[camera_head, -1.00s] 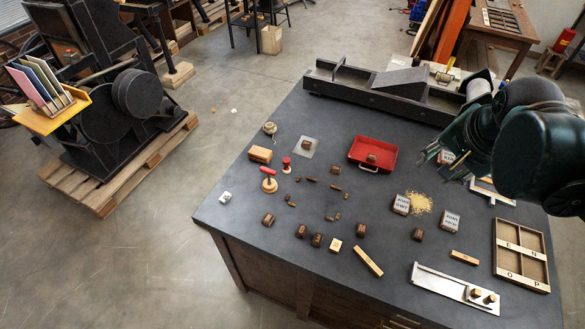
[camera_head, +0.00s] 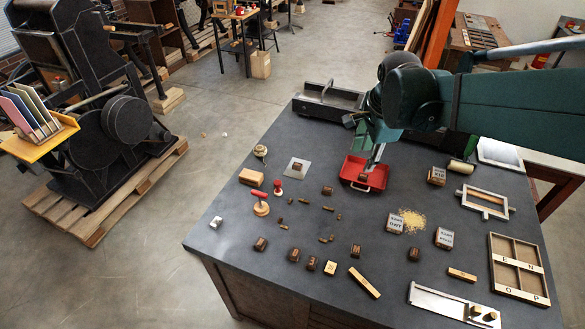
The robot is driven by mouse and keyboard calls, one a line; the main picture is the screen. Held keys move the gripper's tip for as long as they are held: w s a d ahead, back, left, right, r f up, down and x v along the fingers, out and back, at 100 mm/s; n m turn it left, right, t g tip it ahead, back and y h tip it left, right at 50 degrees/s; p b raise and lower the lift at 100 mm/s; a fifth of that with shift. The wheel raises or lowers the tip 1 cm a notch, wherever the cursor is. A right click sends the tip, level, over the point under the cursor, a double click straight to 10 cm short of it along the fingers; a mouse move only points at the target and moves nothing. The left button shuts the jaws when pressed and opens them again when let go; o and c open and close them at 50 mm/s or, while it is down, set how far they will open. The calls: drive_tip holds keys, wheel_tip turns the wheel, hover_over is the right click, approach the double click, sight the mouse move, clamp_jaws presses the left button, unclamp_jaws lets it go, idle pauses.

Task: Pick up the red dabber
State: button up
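Two red-topped things stand on the dark table, left of its middle. One is a red handle on a round wooden base (camera_head: 260,204). The other is a smaller red knob-shaped piece (camera_head: 278,187) just right of and behind it. The frames do not settle which is the red dabber. My gripper (camera_head: 372,162) is over the red tray (camera_head: 377,181), well to the right of both and apart from them. Its fingers point down. Their spread is too small and overlapped to read, and nothing held shows.
A small brown block (camera_head: 363,178) sits in the red tray. A wooden block (camera_head: 251,177), a twine ball (camera_head: 260,151) and a clear plate (camera_head: 297,166) lie close around the red-topped pieces. Several small brown pieces lie to their right.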

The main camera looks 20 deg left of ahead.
drive_tip(key=w+a+f+m+g, duration=0.1)
drive_tip(key=w+a+f+m, duration=0.1)
drive_tip(key=a+f, duration=0.45)
drive_tip(key=w+a+f+m+g, duration=0.1)
drive_tip(key=w+a+f+m, duration=0.15)
drive_tip(key=a, duration=0.75)
drive_tip(key=m+h+b, duration=0.1)
drive_tip(key=m+b, duration=0.1)
drive_tip(key=m, duration=0.2)
hover_over(277, 182)
drive_tip(key=shift+g, duration=0.4)
drive_tip(key=f, duration=1.2)
drive_tip(key=shift+w+d+f, duration=0.1)
drive_tip(key=shift+d+f, duration=0.15)
drive_tip(key=shift+d, duration=0.05)
drive_tip(key=shift+a+f+m, duration=0.25)
drive_tip(key=shift+a+f, duration=0.05)
drive_tip(key=shift+f, duration=1.25)
drive_tip(key=shift+d+f+p, duration=0.1)
drive_tip(key=shift+f+p, duration=0.25)
drive_tip(key=shift+f, duration=2.3)
